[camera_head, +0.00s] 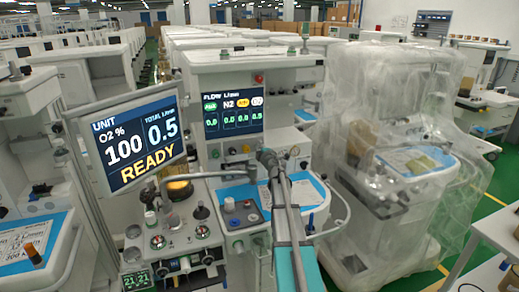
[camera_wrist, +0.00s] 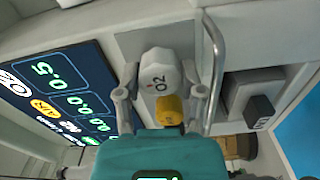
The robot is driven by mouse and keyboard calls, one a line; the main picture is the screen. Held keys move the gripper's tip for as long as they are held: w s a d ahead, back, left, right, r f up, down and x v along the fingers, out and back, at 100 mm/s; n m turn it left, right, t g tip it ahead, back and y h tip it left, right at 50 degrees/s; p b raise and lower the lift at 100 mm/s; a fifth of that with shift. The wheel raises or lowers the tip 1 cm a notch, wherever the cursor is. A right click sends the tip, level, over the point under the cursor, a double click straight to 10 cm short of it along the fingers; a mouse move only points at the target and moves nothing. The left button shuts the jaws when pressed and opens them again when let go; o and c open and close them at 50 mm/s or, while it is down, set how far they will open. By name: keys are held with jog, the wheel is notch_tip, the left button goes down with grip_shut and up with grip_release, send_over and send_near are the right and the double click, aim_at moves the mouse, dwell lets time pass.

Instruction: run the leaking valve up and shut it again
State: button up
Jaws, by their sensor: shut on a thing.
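A white faceted knob marked O2 (camera_wrist: 158,75) sits on the cart's front in the wrist view, with a yellow round part (camera_wrist: 169,109) at its lower edge. My gripper (camera_wrist: 163,95) has a grey finger on each side of the knob and is shut on it. In the head view my arm reaches toward the cart below the flow screen (camera_head: 233,115) and hides the knob. The flow screen shows 0.5 in its O2 column. The tilted unit screen (camera_head: 131,138) reads O2 100 %, total 0.5 and READY.
A curved metal rail (camera_wrist: 216,70) runs close to the right of my fingers in the wrist view. A plastic-wrapped cart (camera_head: 388,140) stands to the right in the head view. A panel of dials (camera_head: 175,235) lies below the unit screen.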

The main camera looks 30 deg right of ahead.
jog(key=shift+m, duration=0.3)
jog(key=o, duration=0.9)
jog(key=shift+w, duration=0.1)
jog(key=v, duration=1.2)
dwell(0.3)
